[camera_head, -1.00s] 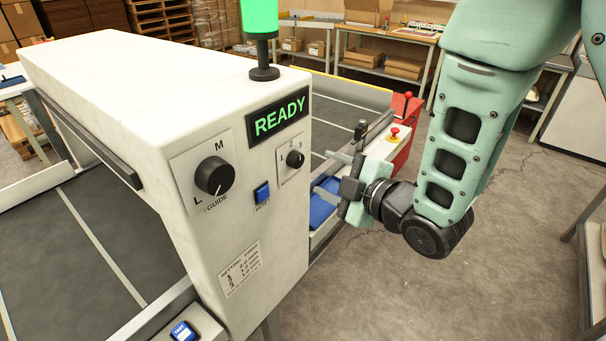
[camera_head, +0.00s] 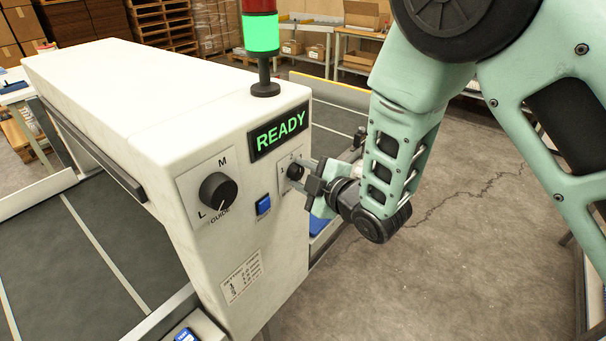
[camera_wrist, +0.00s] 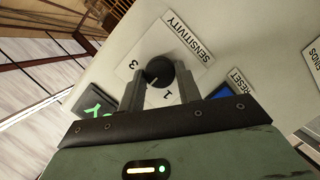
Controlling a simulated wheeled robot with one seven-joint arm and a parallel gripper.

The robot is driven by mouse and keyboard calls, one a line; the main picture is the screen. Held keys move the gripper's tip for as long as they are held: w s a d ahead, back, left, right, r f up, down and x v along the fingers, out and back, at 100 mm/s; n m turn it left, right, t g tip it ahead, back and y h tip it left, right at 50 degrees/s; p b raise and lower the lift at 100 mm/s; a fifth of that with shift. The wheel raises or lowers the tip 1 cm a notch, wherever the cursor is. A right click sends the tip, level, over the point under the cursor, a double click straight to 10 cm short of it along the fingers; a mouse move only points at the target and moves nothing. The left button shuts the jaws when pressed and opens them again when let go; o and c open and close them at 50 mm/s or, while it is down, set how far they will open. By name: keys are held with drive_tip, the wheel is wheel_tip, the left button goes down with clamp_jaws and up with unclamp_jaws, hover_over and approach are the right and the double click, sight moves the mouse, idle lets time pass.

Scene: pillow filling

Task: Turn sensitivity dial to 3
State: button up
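The sensitivity dial (camera_wrist: 160,71) is a round black knob on a white plate marked SENSITIVITY. In the wrist view, the 3 is left of the knob and the 1 is below it. A short pale mark on the knob's lower left points between them; the 2 cannot be made out there. My gripper (camera_wrist: 160,78) is open, with one finger on each side of the knob. Small gaps seem to show, so I cannot tell that either finger touches it. In the head view, my gripper (camera_head: 304,178) is at the dial (camera_head: 294,171) and partly covers its plate.
The lit READY display (camera_head: 280,132) is above the dial. The blue reset button (camera_head: 263,204) is close below left, and the larger guide dial (camera_head: 217,190) is farther left. A lamp post (camera_head: 263,60) glows green on top of the machine. Open floor lies to the right.

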drive_tip(key=c, duration=0.4)
drive_tip(key=shift+o, duration=0.2)
drive_tip(key=shift+d+m, duration=0.1)
drive_tip(key=shift+m, duration=0.2)
drive_tip(key=m+g+b, duration=0.1)
drive_tip(key=m+b, duration=0.1)
drive_tip(key=shift+w+d+m+g+y, duration=0.1)
drive_tip(key=shift+w+m+g+y, duration=0.05)
drive_tip(key=shift+m+g+y, duration=0.2)
drive_tip(key=m+g+b, duration=0.1)
drive_tip(key=m, duration=0.1)
drive_tip(key=shift+w+m+y, duration=0.1)
drive_tip(key=shift+m+y, duration=0.15)
drive_tip(key=shift+m, duration=0.1)
drive_tip(key=shift+d+m+g+y, duration=0.1)
drive_tip(key=shift+m+g+y, duration=0.55)
drive_tip(key=shift+m, duration=0.75)
drive_tip(key=o, duration=1)
drive_tip(key=shift+r, duration=0.1)
drive_tip(key=shift+c, duration=0.2)
